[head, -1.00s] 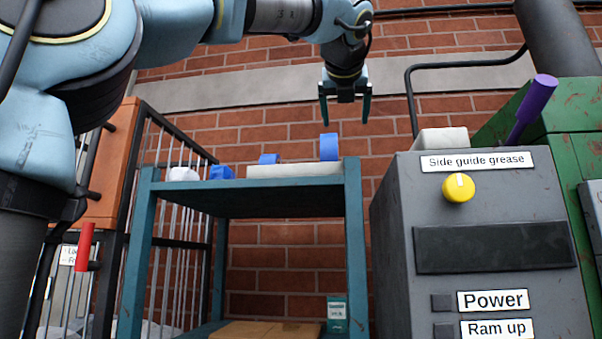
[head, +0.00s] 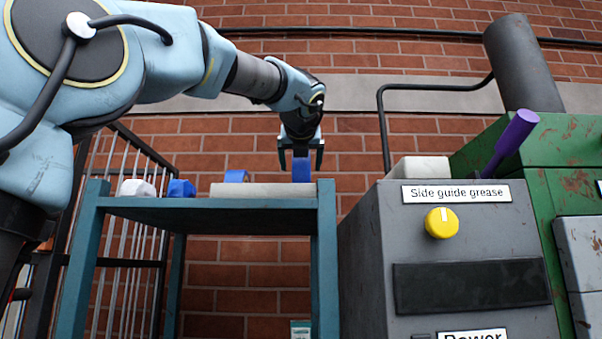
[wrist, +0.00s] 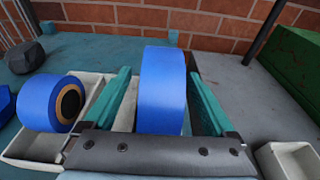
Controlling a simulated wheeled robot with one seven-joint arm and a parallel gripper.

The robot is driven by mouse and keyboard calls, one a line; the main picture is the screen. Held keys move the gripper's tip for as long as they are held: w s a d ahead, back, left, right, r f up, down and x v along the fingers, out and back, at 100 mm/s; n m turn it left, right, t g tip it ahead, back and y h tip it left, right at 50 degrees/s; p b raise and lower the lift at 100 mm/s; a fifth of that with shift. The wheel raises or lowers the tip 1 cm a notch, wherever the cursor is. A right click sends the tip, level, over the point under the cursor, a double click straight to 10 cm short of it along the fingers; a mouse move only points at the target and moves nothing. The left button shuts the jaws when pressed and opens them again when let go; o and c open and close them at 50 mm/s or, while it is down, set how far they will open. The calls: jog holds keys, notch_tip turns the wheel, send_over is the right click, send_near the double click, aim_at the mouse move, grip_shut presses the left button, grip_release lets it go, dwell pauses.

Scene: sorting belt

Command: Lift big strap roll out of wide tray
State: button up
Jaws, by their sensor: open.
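The big strap roll (wrist: 162,88) is blue and stands on edge in the wide tray (wrist: 35,148), a pale shallow tray on the teal stand. In the head view the roll (head: 302,169) rises above the tray's rim (head: 262,190) at its right end. My gripper (wrist: 163,92) is open, with one teal finger on each side of the roll. In the head view my gripper (head: 301,160) points down over it. I cannot tell whether the fingers touch the roll. The roll's lower part is hidden by the gripper body.
A smaller blue roll with a brown core (wrist: 55,102) lies in the tray to the left. A white item (head: 137,188) and a blue item (head: 181,189) sit on the stand's left end. The grey control cabinet (head: 470,240) stands right, with a pale tray (head: 420,168) on top.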

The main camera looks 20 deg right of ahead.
jog(key=shift+x, duration=0.85)
grip_shut()
